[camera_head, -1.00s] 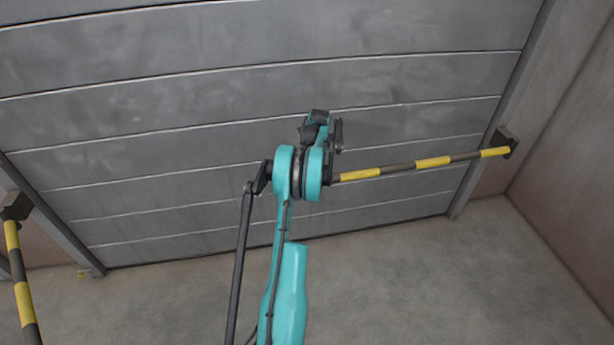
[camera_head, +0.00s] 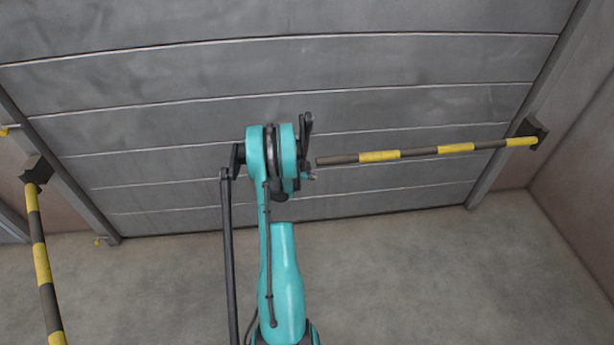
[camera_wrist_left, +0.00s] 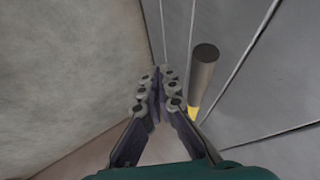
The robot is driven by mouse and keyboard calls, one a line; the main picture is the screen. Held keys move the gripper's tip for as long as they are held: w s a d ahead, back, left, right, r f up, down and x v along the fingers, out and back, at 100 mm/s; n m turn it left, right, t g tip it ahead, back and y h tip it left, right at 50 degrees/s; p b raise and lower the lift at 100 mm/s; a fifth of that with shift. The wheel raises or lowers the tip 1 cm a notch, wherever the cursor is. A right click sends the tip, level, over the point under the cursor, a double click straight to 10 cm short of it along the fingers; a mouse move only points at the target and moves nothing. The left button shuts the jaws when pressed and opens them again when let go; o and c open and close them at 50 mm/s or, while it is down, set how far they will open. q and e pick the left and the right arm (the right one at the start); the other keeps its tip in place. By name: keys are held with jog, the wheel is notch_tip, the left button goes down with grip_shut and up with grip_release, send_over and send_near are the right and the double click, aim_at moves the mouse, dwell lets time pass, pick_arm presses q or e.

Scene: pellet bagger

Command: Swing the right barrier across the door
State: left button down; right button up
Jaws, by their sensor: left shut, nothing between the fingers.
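The right barrier (camera_head: 457,149) is a black and yellow striped bar. It runs from a dark bracket (camera_head: 534,131) on the right side of the door frame, across the right part of the grey door (camera_head: 400,107). Its dark free end shows just right of my left arm, and also in the left wrist view (camera_wrist_left: 205,62). My left gripper (camera_wrist_left: 160,78) is shut and empty. In the wrist view its fingertips are left of the bar end, apart from it in the picture. In the head view the gripper is mostly hidden behind my teal arm. My right gripper is not in view.
The left barrier (camera_head: 43,270), striped the same way, hangs from a bracket (camera_head: 36,170) left of the door and points toward the near floor. The concrete floor (camera_head: 420,270) is bare. A wall (camera_head: 582,165) closes the right side.

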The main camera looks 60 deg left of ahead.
pick_arm(q)
jog(key=shift+w+a+f+b, duration=0.3)
jog(key=shift+w+a+b, duration=0.1)
jog(key=shift+w+a, duration=0.55)
jog(key=shift+w+a+f+b, duration=0.25)
jog(key=shift+w+a+b, duration=0.15)
jog(key=shift+w+a, duration=0.5)
jog(key=shift+a, duration=0.1)
